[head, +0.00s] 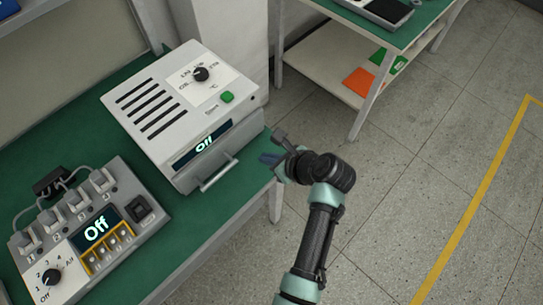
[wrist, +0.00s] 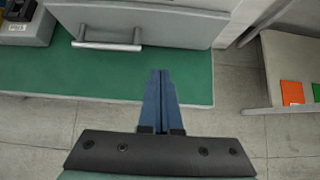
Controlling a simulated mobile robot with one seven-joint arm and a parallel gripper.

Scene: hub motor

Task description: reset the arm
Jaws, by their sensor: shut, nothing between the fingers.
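My gripper (wrist: 160,75) is shut and empty, its blue fingers together in the wrist view. In the head view my gripper (head: 268,159) is just off the right edge of the green bench, to the right of the oven-like box (head: 200,110). My arm reaches up to it from the bottom of the picture. In the wrist view the fingertips show below the box's front and its metal handle (wrist: 106,45), over the green bench top (wrist: 60,70).
A grey control unit (head: 90,232) reading "Off" stands on the bench at left. The box also reads "Off". A second green table (head: 420,22) with a lower shelf (head: 325,65) holding orange and green items stands at the back. Open tiled floor lies at right, with a yellow line.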

